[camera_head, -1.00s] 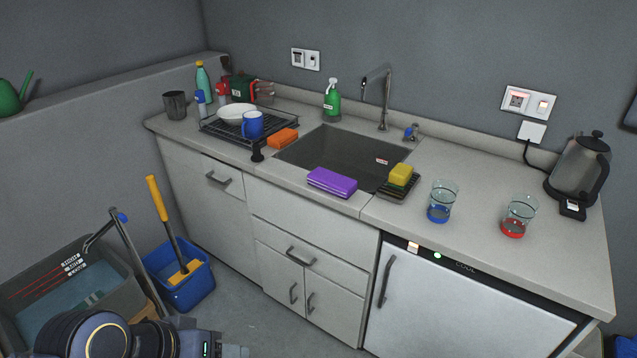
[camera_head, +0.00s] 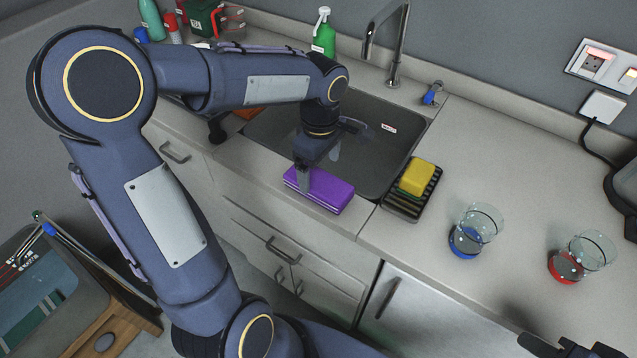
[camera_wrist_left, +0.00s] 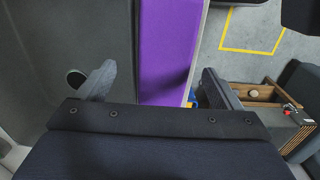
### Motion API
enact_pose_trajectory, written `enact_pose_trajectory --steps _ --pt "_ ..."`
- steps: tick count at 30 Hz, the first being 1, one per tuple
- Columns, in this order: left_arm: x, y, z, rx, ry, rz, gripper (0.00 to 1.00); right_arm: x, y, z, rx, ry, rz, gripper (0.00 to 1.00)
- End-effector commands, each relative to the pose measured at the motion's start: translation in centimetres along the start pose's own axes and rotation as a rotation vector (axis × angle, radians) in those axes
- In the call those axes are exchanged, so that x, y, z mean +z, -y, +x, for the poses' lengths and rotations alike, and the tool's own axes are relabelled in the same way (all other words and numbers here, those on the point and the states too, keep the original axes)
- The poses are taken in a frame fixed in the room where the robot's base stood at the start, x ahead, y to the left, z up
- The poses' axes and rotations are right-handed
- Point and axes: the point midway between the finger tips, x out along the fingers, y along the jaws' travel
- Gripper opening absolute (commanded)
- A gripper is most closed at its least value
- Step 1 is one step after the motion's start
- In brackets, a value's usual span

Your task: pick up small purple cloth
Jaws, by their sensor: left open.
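The small purple cloth (camera_head: 326,191), a folded flat block, lies on the counter's front strip before the sink. My left gripper (camera_head: 318,165) is over it, pointing down, with its jaws open. One finger overlaps the cloth's left part in the head view. In the left wrist view the cloth (camera_wrist_left: 168,45) shows between the two spread fingers of my left gripper (camera_wrist_left: 160,88); contact cannot be told. A dark part of my right gripper (camera_head: 568,346) shows at the bottom right edge, mostly cut off.
The sink (camera_head: 375,145) opens behind the cloth. A yellow sponge (camera_head: 417,177) sits on a dark rack (camera_head: 407,205) to its right. A blue-based glass (camera_head: 474,232) and a red-based glass (camera_head: 580,258) stand further right. A faucet (camera_head: 392,45) rises behind.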

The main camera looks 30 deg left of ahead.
Motion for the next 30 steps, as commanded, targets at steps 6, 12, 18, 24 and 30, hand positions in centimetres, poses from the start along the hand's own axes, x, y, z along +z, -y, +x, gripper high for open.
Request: enact_pose_trajectory --steps 6,12,18,24,30 --pt "0.0 0.5 3.3 -0.006 0.002 0.000 0.87 -0.2 0.2 -0.4 0.000 0.000 0.000 0.36" --pt "0.0 0.4 4.7 0.000 0.002 0.001 0.87 -0.2 0.2 -0.5 0.000 0.000 0.000 0.36" --pt "0.0 0.4 4.7 0.001 0.002 0.002 0.85 -0.2 0.2 -0.4 0.000 0.000 0.000 0.36" --pt "0.0 0.4 4.7 0.001 0.002 0.002 0.58 -0.2 0.2 -0.4 0.000 0.000 0.000 0.36" --pt "0.0 0.4 4.6 0.001 0.002 0.002 0.38 -0.2 0.2 -0.4 0.000 0.000 0.000 0.36"
